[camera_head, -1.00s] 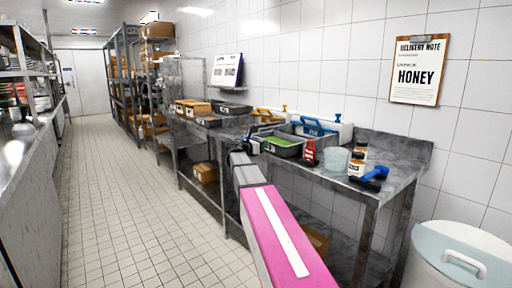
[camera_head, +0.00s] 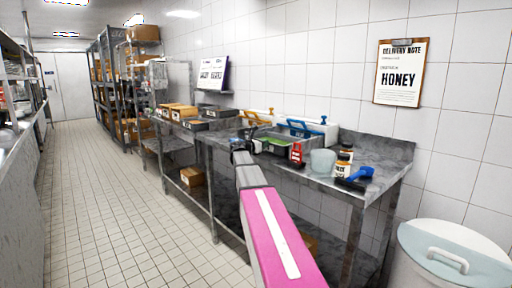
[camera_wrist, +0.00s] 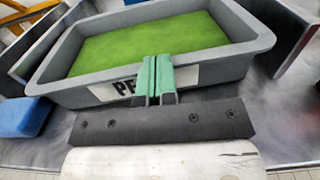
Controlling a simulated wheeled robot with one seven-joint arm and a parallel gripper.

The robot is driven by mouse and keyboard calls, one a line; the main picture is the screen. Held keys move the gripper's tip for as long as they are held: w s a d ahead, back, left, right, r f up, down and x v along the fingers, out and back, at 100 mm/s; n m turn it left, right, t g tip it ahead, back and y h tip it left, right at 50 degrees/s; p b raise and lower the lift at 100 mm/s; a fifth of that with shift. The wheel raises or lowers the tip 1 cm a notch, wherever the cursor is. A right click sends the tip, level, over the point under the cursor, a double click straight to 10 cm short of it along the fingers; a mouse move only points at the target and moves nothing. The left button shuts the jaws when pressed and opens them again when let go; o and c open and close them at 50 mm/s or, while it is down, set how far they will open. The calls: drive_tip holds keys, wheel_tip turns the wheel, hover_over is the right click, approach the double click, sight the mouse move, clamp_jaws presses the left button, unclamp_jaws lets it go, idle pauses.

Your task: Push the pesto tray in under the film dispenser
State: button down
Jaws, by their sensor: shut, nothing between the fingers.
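The pesto tray (camera_head: 273,150) is grey with a green filling and stands on the steel table. In the wrist view the tray (camera_wrist: 262,62) fills the upper middle, with a white label starting "PE" on its near wall. My gripper (camera_wrist: 155,62) is shut and empty, its green fingertips at that wall over part of the label; contact looks likely. In the head view my gripper (camera_head: 244,150) is at the tray's left. A dispenser-like frame (camera_head: 302,127) with a blue lever stands behind the tray. Grey upright panels (camera_wrist: 294,45) flank the tray. How far it lies underneath is unclear.
A red item (camera_head: 297,154), a translucent tub (camera_head: 322,161), jars (camera_head: 342,168) and a blue tool (camera_head: 354,178) stand right of the tray. A blue block (camera_wrist: 24,117) lies close left in the wrist view. The aisle floor is clear.

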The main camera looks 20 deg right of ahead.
drive_tip(key=x, duration=0.7)
drive_tip(key=shift+w+d+f, duration=0.1)
drive_tip(key=shift+w+d, duration=0.05)
drive_tip(key=shift+d, duration=0.2)
